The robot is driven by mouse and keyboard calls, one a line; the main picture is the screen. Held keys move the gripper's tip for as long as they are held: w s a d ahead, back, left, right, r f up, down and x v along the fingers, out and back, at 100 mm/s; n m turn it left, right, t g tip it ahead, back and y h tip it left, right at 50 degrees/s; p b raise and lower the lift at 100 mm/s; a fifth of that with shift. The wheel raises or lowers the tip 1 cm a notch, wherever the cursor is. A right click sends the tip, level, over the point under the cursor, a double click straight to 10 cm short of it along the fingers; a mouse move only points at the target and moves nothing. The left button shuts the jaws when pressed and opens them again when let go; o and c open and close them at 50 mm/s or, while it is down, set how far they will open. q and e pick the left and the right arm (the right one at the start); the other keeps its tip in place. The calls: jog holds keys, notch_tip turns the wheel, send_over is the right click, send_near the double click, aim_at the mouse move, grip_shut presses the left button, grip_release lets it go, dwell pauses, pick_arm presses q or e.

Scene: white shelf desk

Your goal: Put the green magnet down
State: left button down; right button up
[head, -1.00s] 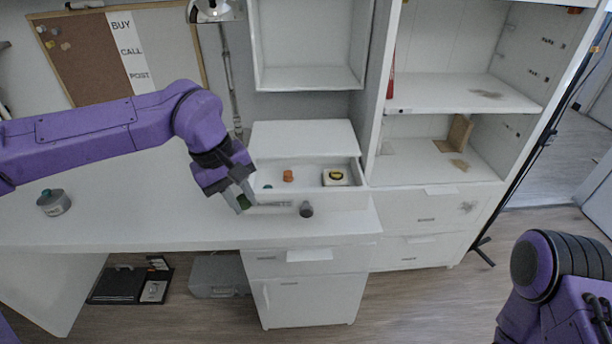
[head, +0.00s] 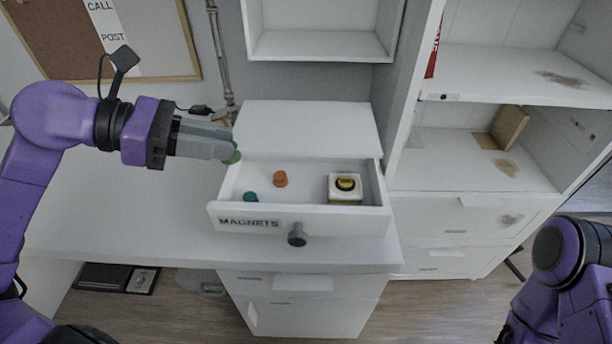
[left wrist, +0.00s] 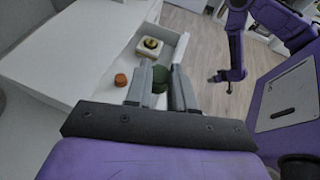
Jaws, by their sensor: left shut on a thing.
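The green magnet (head: 233,156) is at the fingertips of my left gripper (head: 230,150). The gripper is shut on it, above the left side of the open drawer (head: 250,224) labelled MAGNETS. In the left wrist view the green magnet (left wrist: 160,76) shows between the two fingers. In the drawer lie an orange magnet (head: 281,179), a teal magnet (head: 251,197) and a white block with a yellow and black top (head: 345,187). My right gripper (left wrist: 226,76) shows small and far off in the left wrist view; its jaws are too small to judge.
The drawer has a dark round knob (head: 297,235). Its box top (head: 310,125) is bare and stands behind the opening. A white shelf unit (head: 480,150) is to the right. The desk top (head: 130,215) left of the drawer is clear.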

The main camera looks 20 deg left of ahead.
pick_arm(q)
jog(key=w+d+f, duration=0.2)
jog(key=d+f, duration=0.1)
jog(key=w+d+f+p, duration=0.1)
jog(key=w+d+f, duration=0.1)
jog(key=d+f, duration=0.1)
jog(key=w+d+f, duration=0.3)
jog(key=shift+d, duration=0.15)
jog(key=shift+w+d+f, duration=0.1)
jog(key=shift+d+f, duration=0.1)
jog(key=shift+f, duration=0.95)
jog(key=shift+a+f, duration=0.1)
jog(key=shift+f, duration=0.35)
pick_arm(e)
jog(key=shift+s+r, duration=0.2)
jog(key=shift+r, duration=0.9)
pick_arm(q)
jog(key=shift+f+b, duration=0.55)
jog(key=shift+f, duration=0.1)
jog(key=c, duration=1)
grip_release()
jog(key=shift+o, duration=0.2)
pick_arm(e)
jog(key=shift+f, duration=0.8)
